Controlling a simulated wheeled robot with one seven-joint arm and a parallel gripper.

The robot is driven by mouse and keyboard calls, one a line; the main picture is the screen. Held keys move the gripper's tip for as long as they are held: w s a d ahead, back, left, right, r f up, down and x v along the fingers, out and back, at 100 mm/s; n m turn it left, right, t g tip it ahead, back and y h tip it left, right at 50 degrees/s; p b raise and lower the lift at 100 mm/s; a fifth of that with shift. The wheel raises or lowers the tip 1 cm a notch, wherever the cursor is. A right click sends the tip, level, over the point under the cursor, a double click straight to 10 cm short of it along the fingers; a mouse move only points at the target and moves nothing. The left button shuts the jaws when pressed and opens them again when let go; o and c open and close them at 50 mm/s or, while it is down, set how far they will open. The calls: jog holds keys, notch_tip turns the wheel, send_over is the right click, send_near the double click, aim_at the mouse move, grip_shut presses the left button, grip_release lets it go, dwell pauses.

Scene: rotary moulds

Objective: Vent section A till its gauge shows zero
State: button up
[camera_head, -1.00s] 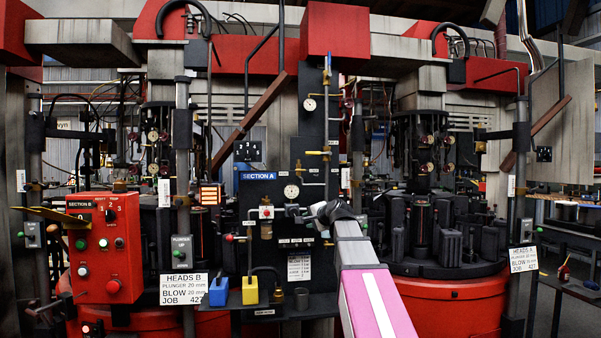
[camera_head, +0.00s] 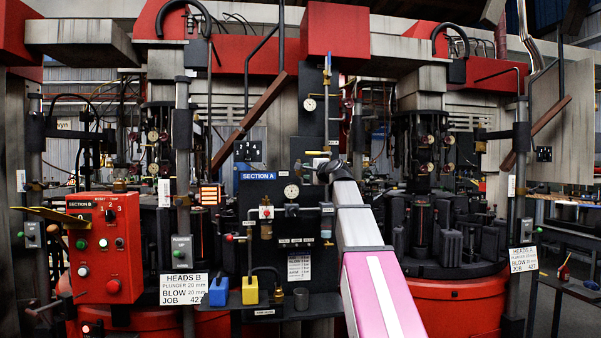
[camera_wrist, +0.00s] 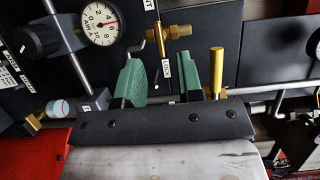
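The section A panel, under its blue sign (camera_head: 258,176), carries a round white gauge (camera_head: 291,191). In the wrist view a white gauge marked AIR (camera_wrist: 101,24) is at upper left; its red needle looks off zero, but the exact value is too small to read. A brass valve fitting (camera_wrist: 177,31) lies beyond the fingers, by a LOCK tag (camera_wrist: 166,68). A yellow brass handle (camera_wrist: 216,70) stands beside the right finger; whether they touch is unclear. In the head view my arm hides the fingertips.
A horizontal grey pipe (camera_wrist: 270,88) crosses behind the fingers. Blue (camera_head: 219,292) and yellow (camera_head: 250,290) blocks stand on the shelf below the panel. A red control box (camera_head: 104,247) is at left.

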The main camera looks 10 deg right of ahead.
jog(key=x, duration=0.6)
jog(key=shift+w+a, duration=0.1)
jog(key=shift+w, duration=0.15)
grip_shut()
